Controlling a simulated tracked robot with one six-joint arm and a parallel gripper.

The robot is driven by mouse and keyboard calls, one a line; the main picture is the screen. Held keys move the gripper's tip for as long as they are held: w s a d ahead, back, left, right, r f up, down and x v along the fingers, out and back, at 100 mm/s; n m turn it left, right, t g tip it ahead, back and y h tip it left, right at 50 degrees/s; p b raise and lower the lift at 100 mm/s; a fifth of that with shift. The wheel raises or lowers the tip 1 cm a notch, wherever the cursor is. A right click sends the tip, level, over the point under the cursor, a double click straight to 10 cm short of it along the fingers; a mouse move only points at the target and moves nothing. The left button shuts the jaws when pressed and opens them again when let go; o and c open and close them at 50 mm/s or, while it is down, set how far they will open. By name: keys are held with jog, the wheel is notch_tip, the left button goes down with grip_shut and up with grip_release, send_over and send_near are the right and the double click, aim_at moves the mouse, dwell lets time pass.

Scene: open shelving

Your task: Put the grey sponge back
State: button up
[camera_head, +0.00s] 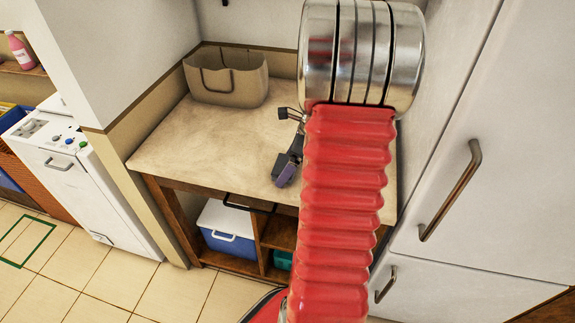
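My red ribbed arm with its metal joint crosses the middle of the view and covers much of the worktop behind it. Dark grey parts that look like my gripper (289,157) stick out to the left of the arm, over the worktop (205,140). One of these parts has a purple-grey end. The rest of the gripper is hidden behind the arm, so I cannot tell whether it is open or holds anything. I cannot make out the grey sponge for sure.
A beige basket (228,84) stands at the back left of the worktop. A blue and white cool box (228,232) sits on the shelf below. A white cabinet (480,160) with handles closes off the right. A white machine (70,165) stands left. The worktop's left front is clear.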

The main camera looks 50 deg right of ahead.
jog(key=v, duration=1.2)
jog(key=shift+a, duration=0.1)
dwell(0.4)
jog(key=w+a+r+n+h, duration=0.1)
jog(key=a+r+n, duration=0.2)
jog(key=a+n, duration=0.55)
jog(key=w+a+r+n+h, duration=0.1)
jog(key=w+a+r+n, duration=0.15)
jog(key=a+n, duration=0.65)
jog(key=s+a+r+n, duration=0.1)
jog(key=s+a+n, duration=0.3)
jog(key=a, duration=0.5)
jog(key=s+a+r+n+t, duration=0.1)
jog(key=s+a+n, duration=0.2)
jog(key=a+n, duration=0.6)
jog(key=shift+s+a+t, duration=0.15)
jog(key=shift+s+t, duration=0.15)
jog(key=shift+s, duration=0.05)
